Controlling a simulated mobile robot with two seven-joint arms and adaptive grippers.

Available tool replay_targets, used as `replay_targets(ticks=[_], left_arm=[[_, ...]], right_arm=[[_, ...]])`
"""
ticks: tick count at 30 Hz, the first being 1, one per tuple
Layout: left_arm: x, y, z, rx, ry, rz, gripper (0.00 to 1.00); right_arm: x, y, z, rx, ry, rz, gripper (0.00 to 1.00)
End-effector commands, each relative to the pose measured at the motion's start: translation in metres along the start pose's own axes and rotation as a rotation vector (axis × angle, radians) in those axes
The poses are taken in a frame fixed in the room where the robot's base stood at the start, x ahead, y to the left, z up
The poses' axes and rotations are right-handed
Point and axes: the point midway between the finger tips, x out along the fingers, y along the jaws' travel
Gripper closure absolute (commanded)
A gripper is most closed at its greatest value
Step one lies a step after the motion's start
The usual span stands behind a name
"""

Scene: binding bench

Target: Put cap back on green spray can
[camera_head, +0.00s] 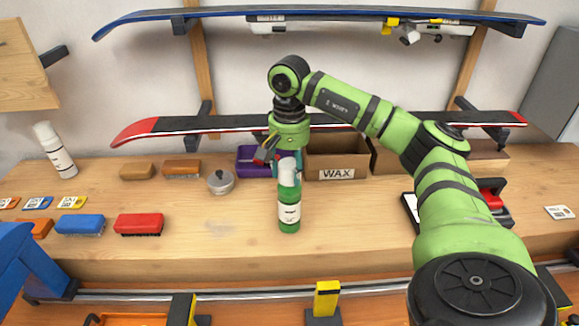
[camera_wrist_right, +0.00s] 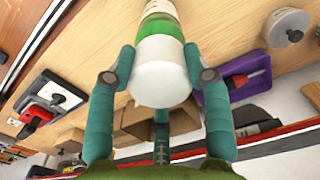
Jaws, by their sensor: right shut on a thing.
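The green spray can (camera_head: 289,213) stands upright on the wooden bench, left of centre in the head view, with a white label on its body. The white cap (camera_head: 288,170) is at the can's top, in line with it. In the wrist view the cap (camera_wrist_right: 162,72) sits between the teal fingers of my right gripper (camera_wrist_right: 158,76), with the green can (camera_wrist_right: 158,27) right beyond it. My right gripper (camera_head: 283,160) is shut on the cap. I cannot tell whether the cap is fully seated. My left gripper is not in view.
Behind the can are a cardboard WAX box (camera_head: 337,163) and a purple tray (camera_head: 246,158). A round tin (camera_head: 221,182) and a red brush (camera_head: 139,224) stand to the left. A white spray can (camera_head: 56,150) is at far left. Skis hang behind.

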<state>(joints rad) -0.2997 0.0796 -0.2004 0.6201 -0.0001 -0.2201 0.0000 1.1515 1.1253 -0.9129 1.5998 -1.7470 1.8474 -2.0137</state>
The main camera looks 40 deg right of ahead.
Motion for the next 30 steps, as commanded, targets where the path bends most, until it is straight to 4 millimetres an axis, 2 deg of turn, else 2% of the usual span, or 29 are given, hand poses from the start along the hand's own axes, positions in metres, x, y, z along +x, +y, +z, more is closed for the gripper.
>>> replay_targets(ticks=[28, 30], left_arm=[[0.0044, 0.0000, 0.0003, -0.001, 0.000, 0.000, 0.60], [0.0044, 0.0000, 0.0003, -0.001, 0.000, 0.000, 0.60]], right_arm=[[0.0071, 0.0002, 0.0000, 0.000, 0.000, 0.000, 0.60], [0.0071, 0.0002, 0.0000, 0.000, 0.000, 0.000, 0.30]])
